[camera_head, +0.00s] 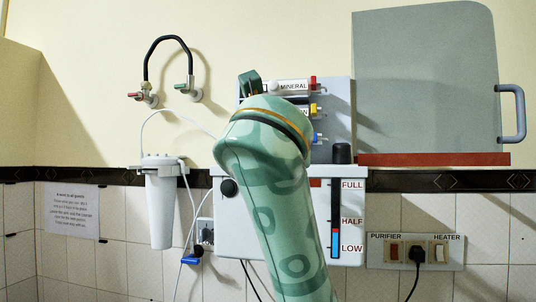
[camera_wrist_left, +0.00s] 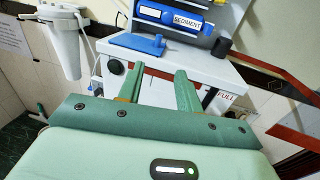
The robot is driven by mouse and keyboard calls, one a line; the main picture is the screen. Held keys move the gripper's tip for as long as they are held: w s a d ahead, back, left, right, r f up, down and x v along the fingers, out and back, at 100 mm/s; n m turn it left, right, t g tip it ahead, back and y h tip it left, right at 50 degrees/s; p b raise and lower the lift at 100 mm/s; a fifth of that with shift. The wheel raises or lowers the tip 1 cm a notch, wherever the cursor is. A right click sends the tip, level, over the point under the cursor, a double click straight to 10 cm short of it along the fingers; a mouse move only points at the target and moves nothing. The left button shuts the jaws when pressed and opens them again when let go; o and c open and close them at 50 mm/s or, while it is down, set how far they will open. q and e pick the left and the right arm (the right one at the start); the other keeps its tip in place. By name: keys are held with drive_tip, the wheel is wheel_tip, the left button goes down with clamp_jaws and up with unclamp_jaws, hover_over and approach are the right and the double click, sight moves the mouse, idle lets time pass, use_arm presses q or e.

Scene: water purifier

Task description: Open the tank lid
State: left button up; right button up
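The white tank (camera_head: 348,210) hangs on the wall with a FULL/HALF/LOW gauge; it also shows in the left wrist view (camera_wrist_left: 190,66). In that view, a flat blue piece with an upright post (camera_wrist_left: 138,44) rests on the tank top; I cannot tell whether it is the lid or part of it. My left gripper (camera_wrist_left: 160,80) is open, its two green fingers apart with nothing between them, in front of the tank's upper part. In the head view my left arm hides much of the tank top and most of the gripper. My right gripper is not in view.
Filter cartridges (camera_head: 293,86) sit above the tank. A grey panel (camera_head: 425,80) with a handle and red lower edge stands upright at right. A dark cylinder (camera_head: 342,153) stands on the tank. A white filter housing (camera_head: 161,205) is left, sockets (camera_head: 415,251) lower right.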

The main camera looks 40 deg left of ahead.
use_arm(q)
drive_tip(key=p+x, duration=0.2)
drive_tip(key=x, duration=1.2)
drive_tip(key=shift+w+a+p, duration=0.1)
drive_tip(key=shift+a+p, duration=0.15)
drive_tip(key=shift+p, duration=0.1)
drive_tip(key=shift+w+a+f, duration=0.1)
drive_tip(key=shift+w+a, duration=0.25)
drive_tip(key=shift+w, duration=0.1)
drive_tip(key=shift+c, duration=0.3)
clamp_jaws()
